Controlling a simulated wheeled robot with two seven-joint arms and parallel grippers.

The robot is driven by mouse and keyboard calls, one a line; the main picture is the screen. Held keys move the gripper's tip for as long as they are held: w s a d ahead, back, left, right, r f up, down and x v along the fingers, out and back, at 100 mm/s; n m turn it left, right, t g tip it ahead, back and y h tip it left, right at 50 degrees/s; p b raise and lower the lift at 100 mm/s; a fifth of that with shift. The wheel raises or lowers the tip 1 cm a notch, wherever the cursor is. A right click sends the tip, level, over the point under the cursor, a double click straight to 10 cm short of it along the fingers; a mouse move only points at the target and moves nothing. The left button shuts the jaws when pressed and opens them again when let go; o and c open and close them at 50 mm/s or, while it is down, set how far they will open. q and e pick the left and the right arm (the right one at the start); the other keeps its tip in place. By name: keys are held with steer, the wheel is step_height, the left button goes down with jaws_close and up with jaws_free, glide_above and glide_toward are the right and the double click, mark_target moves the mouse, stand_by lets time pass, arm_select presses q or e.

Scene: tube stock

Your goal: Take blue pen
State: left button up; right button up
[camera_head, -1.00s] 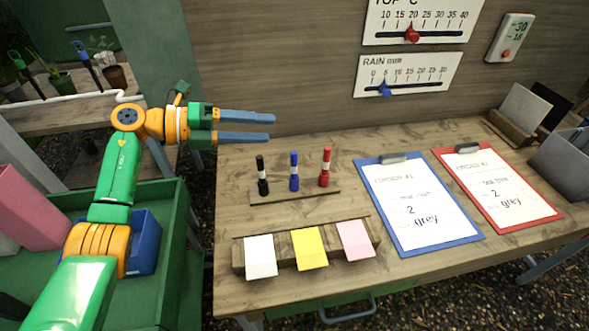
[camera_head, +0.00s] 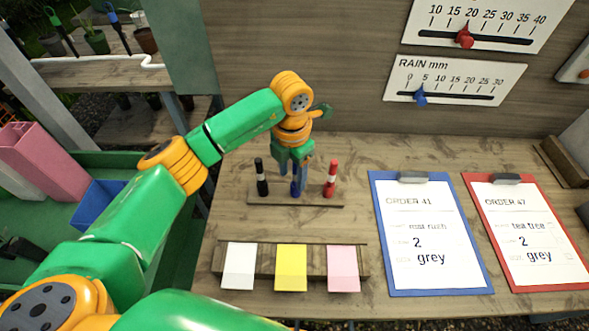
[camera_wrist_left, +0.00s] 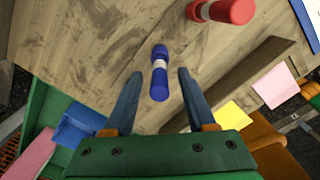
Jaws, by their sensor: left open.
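The blue pen (camera_head: 295,188) stands upright in the wooden pen holder (camera_head: 318,200), between a black pen (camera_head: 262,178) and a red pen (camera_head: 331,179). My left gripper (camera_head: 299,183) points down over the blue pen and hides most of it in the head view. In the left wrist view the blue pen (camera_wrist_left: 159,74) shows between the two open fingers of my left gripper (camera_wrist_left: 156,85), with a gap on each side. The red pen (camera_wrist_left: 222,11) is also in that view, at the top. My right gripper is not in view.
White, yellow and pink note pads (camera_head: 291,267) sit on a wooden block in front of the holder. A blue clipboard (camera_head: 383,276) and a red clipboard (camera_head: 503,282) lie to the right. The back wall with its gauges (camera_head: 455,80) rises behind the table.

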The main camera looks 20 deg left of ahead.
arm_select(q)
steer(key=shift+w+d+f, duration=0.35)
steer(key=shift+w+f, duration=0.1)
steer(key=shift+f, duration=0.25)
steer(key=shift+w, duration=0.2)
steer(key=shift+s+a, duration=0.1)
steer(key=shift+s, duration=0.15)
jaws_close()
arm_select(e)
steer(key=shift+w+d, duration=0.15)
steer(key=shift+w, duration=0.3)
arm_select(q)
steer(key=shift+w, duration=0.15)
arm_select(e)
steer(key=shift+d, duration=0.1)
